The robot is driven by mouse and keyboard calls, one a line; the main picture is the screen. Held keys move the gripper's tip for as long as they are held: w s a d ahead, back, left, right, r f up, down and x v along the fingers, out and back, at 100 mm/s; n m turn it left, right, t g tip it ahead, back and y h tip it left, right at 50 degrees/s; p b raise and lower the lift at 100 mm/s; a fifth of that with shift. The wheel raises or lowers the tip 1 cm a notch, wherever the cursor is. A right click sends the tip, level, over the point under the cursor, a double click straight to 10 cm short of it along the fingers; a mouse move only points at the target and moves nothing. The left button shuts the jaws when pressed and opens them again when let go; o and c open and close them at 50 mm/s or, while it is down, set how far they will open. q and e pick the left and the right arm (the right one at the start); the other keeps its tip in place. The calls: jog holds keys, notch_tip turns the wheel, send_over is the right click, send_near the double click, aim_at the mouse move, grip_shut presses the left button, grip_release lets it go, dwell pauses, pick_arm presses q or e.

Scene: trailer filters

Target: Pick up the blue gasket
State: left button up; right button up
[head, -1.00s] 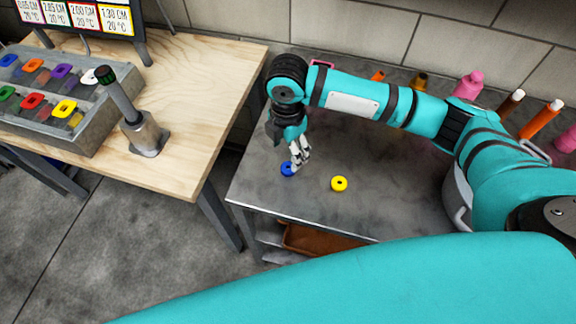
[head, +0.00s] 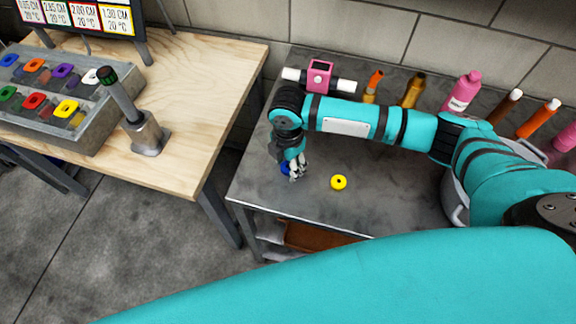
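The blue gasket (head: 285,168) is at the left part of the grey metal table (head: 330,215), partly hidden by my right gripper. My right gripper (head: 296,177) points down at the table with its fingers at the gasket's right side. The fingers overlap the gasket in the picture. I cannot tell whether they are closed on it, or whether it rests on the table or is slightly raised. A yellow gasket (head: 339,182) lies flat on the table to the right of the gripper. My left gripper is out of view.
A pink device with a white roll (head: 319,75) and several bottles, including a pink one (head: 461,92), line the table's back. A wooden table (head: 190,120) on the left holds a grey tray of coloured parts (head: 70,135). Metal around the yellow gasket is clear.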

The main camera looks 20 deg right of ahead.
jog(key=c, duration=0.5)
